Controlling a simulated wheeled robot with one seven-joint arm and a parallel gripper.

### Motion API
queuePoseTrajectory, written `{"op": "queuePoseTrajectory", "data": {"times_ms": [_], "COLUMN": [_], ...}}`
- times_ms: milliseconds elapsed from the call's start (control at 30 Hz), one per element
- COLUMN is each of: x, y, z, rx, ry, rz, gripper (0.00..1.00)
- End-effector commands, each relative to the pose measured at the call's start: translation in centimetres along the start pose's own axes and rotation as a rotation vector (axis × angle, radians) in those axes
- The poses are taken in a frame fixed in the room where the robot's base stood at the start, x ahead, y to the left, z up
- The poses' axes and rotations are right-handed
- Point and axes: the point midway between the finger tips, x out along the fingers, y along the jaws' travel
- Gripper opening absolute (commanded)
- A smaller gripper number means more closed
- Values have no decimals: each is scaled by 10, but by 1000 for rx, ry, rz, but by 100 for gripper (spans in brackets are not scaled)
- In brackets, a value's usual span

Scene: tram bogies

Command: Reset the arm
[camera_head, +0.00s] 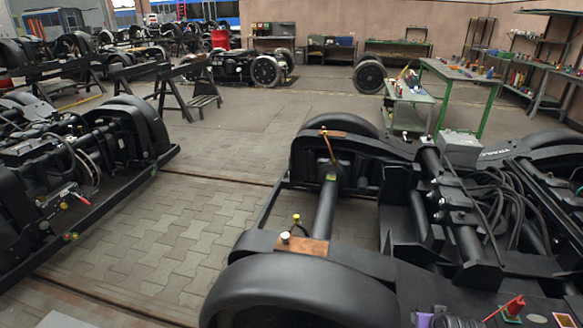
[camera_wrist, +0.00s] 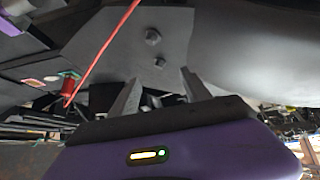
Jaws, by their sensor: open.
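My gripper shows in the wrist view (camera_wrist: 158,88), with its two grey fingers apart and nothing held between them. Its purple body with a lit yellow-green indicator fills the bottom of that view. Beyond the fingers is a dark bogie plate (camera_wrist: 130,45) with two bolts. In the head view, a purple part at the bottom edge, which looks like mine, is low beside the near right bogie (camera_head: 470,215). The fingers are not visible there.
A red-handled piece (camera_head: 513,306) stands on the right bogie; a red rod (camera_wrist: 105,50) crosses the wrist view close by. Another bogie (camera_head: 60,170) stands at left. Paved floor (camera_head: 170,235) between them is clear. A green workbench (camera_head: 460,72) and trolley (camera_head: 410,90) stand behind.

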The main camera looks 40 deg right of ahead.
Motion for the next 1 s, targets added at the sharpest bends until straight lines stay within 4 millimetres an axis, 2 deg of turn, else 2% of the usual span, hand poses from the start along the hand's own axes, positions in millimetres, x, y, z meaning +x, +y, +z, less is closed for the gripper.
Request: {"op": "queuePoseTrajectory", "data": {"times_ms": [200,367,500,633,800,900,1000], "x": [-76,-149,-218,-283,-361,-395,-414], "y": [-60,-104,-133,-150,-160,-159,-156], "z": [-6,6,24,45,72,91,112], "rx": [-132,-200,-240,-265,-290,-312,-345], "ry": [362,555,680,759,804,785,730], "rz": [-91,-208,-327,-443,-589,-660,-707], "gripper": [56,56,56,56,56,56,56]}}
